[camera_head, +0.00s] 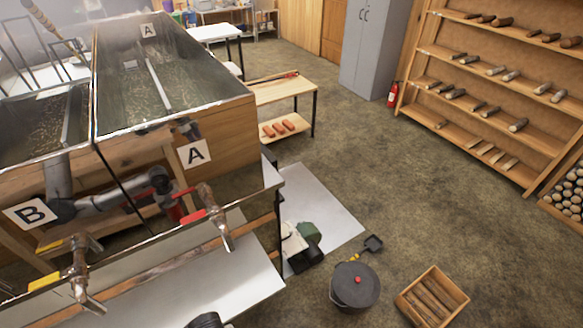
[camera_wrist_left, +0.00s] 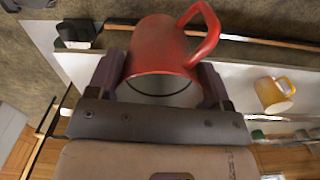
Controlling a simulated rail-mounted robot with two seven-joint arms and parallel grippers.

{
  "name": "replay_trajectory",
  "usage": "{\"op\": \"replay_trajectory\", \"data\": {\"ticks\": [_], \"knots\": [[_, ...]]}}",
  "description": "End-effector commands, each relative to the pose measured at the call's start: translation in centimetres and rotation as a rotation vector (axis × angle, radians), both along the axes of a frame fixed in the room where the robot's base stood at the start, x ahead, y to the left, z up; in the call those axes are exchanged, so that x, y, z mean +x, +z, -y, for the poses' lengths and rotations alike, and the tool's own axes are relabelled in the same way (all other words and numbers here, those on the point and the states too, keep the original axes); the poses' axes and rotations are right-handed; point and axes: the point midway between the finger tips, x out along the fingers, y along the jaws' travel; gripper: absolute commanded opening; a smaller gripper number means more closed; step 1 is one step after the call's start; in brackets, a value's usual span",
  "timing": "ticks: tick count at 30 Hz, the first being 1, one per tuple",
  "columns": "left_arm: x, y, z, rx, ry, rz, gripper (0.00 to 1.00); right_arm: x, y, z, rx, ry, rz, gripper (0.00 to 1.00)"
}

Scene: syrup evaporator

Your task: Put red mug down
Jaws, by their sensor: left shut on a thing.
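The red mug (camera_wrist_left: 158,48) is between the fingers of my left gripper (camera_wrist_left: 161,76) in the left wrist view. The gripper is shut on the mug's body, and the mug's handle loops up to the right. In the head view my left arm reaches in behind the tap with the red lever, beside the panel marked A. The left gripper (camera_head: 163,184) and a red part of the mug (camera_head: 168,205) show there, partly hidden by the tap and frame. My right gripper is not in view.
A yellow mug (camera_wrist_left: 274,94) sits on a white surface (camera_wrist_left: 235,80) in the left wrist view. The evaporator pan (camera_head: 175,75) and brass taps (camera_head: 215,215) crowd the head view's left side. A lidded dark pot (camera_head: 355,290) and wooden crate (camera_head: 432,297) stand on the floor.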

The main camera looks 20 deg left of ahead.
Motion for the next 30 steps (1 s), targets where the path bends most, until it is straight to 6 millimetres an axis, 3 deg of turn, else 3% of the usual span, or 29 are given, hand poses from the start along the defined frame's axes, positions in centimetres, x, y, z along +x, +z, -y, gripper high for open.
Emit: {"op": "replay_trajectory", "data": {"ticks": [6, 12, 20, 30], "knots": [[-6.5, -0.3, 6.0, -0.002, -0.253, 0.000, 0.47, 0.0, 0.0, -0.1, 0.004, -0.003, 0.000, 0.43], [-8.3, 1.9, 9.8, 0.003, -0.493, 0.013, 0.47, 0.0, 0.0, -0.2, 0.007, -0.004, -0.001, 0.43], [-6.4, 5.1, 10.9, 0.008, -0.690, 0.009, 0.47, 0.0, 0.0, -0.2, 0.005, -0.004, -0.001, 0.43], [-0.1, 9.6, 9.2, 0.008, -0.810, 0.008, 0.47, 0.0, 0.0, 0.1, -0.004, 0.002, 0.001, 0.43]]}}
